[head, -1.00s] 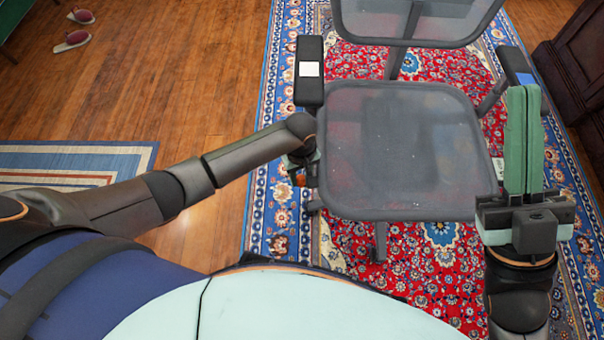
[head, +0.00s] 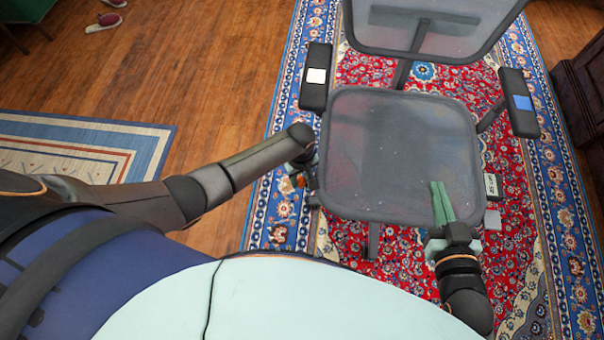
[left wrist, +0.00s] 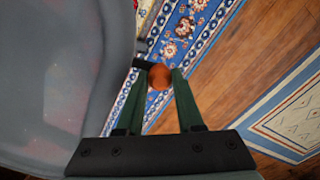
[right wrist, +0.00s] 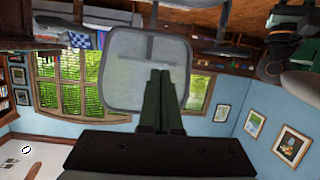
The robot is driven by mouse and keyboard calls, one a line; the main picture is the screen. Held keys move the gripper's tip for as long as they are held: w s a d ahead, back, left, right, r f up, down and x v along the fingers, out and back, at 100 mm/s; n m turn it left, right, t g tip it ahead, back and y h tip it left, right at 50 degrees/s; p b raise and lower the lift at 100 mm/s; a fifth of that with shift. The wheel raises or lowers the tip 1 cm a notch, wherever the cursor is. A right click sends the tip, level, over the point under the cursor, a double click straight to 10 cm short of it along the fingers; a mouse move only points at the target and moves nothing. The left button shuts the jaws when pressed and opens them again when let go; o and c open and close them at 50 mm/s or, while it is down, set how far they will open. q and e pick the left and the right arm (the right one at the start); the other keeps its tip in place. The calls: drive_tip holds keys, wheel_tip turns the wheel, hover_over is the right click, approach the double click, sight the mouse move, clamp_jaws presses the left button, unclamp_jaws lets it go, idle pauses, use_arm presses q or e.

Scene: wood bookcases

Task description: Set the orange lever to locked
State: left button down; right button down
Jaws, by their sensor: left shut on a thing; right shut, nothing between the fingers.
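The grey mesh office chair (head: 390,140) stands in front of me on the red rug. The orange lever's round knob (left wrist: 159,77) is at the chair's left side, low beside the seat; a bit of orange (head: 299,181) shows in the head view. My left gripper (left wrist: 160,73) is shut on this knob, which sits between its green fingertips. The lever's stem is mostly hidden, and I cannot read its setting. My right gripper (head: 439,184) is shut and empty, with its fingers over the seat's front right part; they also show in the right wrist view (right wrist: 160,72).
The armrests carry a white patch (head: 317,76) on the left and a blue patch (head: 522,103) on the right. A small marked plate (head: 492,187) is at the seat's right side. Dark furniture (head: 583,85) stands far right.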

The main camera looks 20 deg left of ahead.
use_arm(q)
drive_tip(key=shift+s+d+n+p, duration=0.25)
drive_tip(key=shift+s+n+p, duration=0.25)
drive_tip(key=shift+n+p, duration=0.3)
drive_tip(key=shift+s, duration=0.1)
drive_tip(key=shift+s+d+n+p, duration=0.25)
drive_tip(key=shift+n+p, duration=0.35)
drive_tip(key=shift+p, duration=0.05)
use_arm(e)
drive_tip(key=s+f+m+g, duration=0.1)
drive_tip(key=s+f+g, duration=0.4)
drive_tip(key=s+f, duration=0.2)
wheel_tip(320, 180, down, 2)
drive_tip(key=shift+f+h, duration=0.15)
drive_tip(key=shift+h, duration=0.25)
use_arm(q)
drive_tip(key=shift+s+d+n, duration=0.15)
drive_tip(key=shift+s+n, duration=0.05)
drive_tip(key=shift+n, duration=0.2)
use_arm(e)
drive_tip(key=shift+s+d+r, duration=0.15)
drive_tip(key=shift+r, duration=0.05)
